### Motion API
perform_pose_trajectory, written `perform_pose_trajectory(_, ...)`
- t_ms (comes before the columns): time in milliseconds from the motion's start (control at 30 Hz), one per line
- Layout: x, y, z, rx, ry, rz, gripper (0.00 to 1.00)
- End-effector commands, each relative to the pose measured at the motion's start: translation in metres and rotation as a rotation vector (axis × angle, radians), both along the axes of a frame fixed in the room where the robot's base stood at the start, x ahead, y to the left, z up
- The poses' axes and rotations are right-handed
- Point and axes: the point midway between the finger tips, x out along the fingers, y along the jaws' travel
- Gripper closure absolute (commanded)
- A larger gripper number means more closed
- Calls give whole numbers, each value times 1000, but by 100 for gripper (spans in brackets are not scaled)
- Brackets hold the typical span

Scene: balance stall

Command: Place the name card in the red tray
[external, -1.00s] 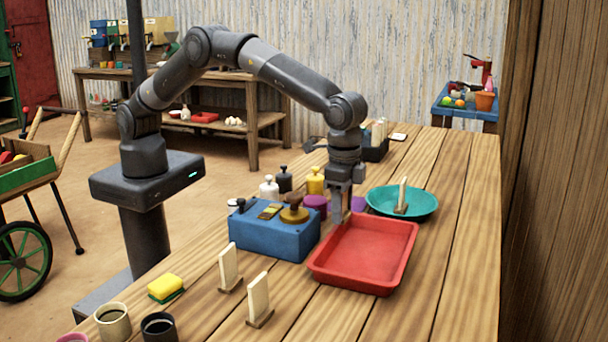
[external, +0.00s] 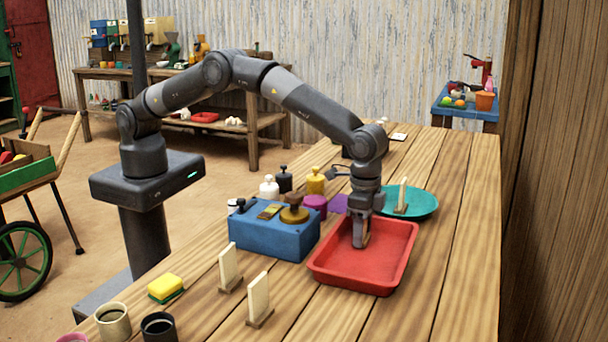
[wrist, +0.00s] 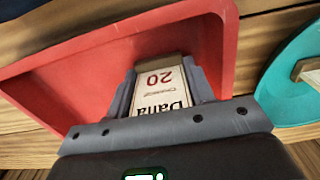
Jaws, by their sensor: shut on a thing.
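The red tray (external: 376,270) lies on the wooden table, and its rim also shows in the wrist view (wrist: 60,67). My gripper (external: 361,242) is over the tray's far left part, pointing down. In the wrist view my gripper (wrist: 166,88) is shut on a name card (wrist: 160,90) with "Dana" and "20" printed on it. The card is between the two fingers with the tray behind it. Whether its lower edge touches the tray floor I cannot tell.
A teal bowl (external: 418,203) with an upright card (external: 402,195) stands beyond the tray. Two upright cards (external: 229,266) (external: 259,296) stand nearer. The right of the table is clear.

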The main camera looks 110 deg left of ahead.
Motion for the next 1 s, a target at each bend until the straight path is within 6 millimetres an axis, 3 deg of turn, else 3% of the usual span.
perform_pose_trajectory(100,0,0,-4,0,1,0,74)
perform_pose_trajectory(133,0,0,-3,0,1,0,49)
perform_pose_trajectory(367,0,0,-3,0,1,0,30)
perform_pose_trajectory(667,0,0,1,0,-1,0,30)
perform_pose_trajectory(833,1,0,24,-1,-3,0,30)
perform_pose_trajectory(1000,1,0,61,-1,-4,0,30)
